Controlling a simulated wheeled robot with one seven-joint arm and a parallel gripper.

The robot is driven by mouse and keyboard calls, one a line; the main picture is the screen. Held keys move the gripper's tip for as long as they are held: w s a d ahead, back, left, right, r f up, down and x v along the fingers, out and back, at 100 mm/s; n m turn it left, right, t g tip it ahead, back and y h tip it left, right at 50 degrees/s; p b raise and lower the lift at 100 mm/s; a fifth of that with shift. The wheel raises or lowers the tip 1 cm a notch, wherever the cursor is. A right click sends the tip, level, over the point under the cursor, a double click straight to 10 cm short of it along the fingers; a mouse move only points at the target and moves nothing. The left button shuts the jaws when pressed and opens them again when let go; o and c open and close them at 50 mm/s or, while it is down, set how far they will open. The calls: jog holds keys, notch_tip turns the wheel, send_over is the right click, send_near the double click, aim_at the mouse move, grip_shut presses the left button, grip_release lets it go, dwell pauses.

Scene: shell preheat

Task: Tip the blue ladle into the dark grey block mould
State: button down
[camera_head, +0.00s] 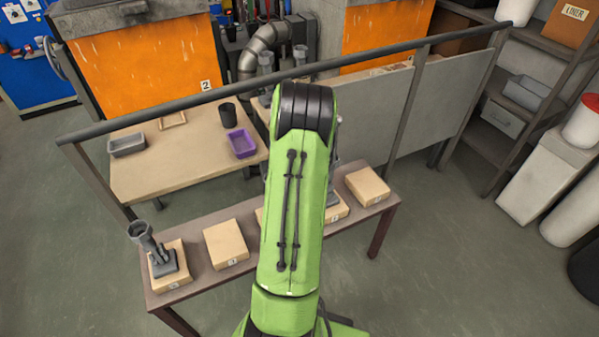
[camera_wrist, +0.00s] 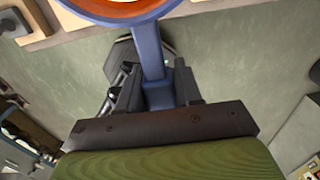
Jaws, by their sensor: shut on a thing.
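My gripper (camera_wrist: 158,92) is shut on the handle of the blue ladle (camera_wrist: 148,48) in the wrist view. The ladle's round bowl is cut off by the top edge of that view, and its inside glows orange. In the head view my green arm hides the ladle and gripper. A dark grey piece with a funnel-like top (camera_head: 162,258) stands on the leftmost tan block of the near bench. Part of another grey piece shows beside my arm on that bench. I cannot tell which one is the dark grey block mould.
The near bench (camera_head: 196,287) carries several tan blocks. Behind it, a tan table (camera_head: 150,175) holds a grey tray (camera_head: 127,145), a purple tray (camera_head: 242,143) and a dark cup (camera_head: 228,115). A dark rail (camera_head: 200,109) crosses above. Shelves and bins stand at the right.

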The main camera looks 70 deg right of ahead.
jog(key=shift+f+b, duration=0.65)
jog(key=shift+f, duration=0.15)
jog(key=shift+d+g+h+b, duration=0.15)
jog(key=shift+g+h+b, duration=0.5)
jog(key=shift+g+h, duration=0.05)
jog(key=shift+s+r, duration=0.1)
jog(key=shift+s+h+b, duration=0.1)
jog(key=shift+h+b, duration=0.2)
jog(key=shift+b, duration=0.2)
jog(key=shift+g+b, duration=0.3)
jog(key=shift+b, duration=0.05)
jog(key=shift+g+h+b, duration=0.3)
jog(key=shift+b, duration=0.25)
jog(key=shift+s, duration=0.1)
jog(key=shift+r+h+b, duration=0.1)
jog(key=shift+h+b, duration=0.2)
jog(key=shift+b, duration=0.25)
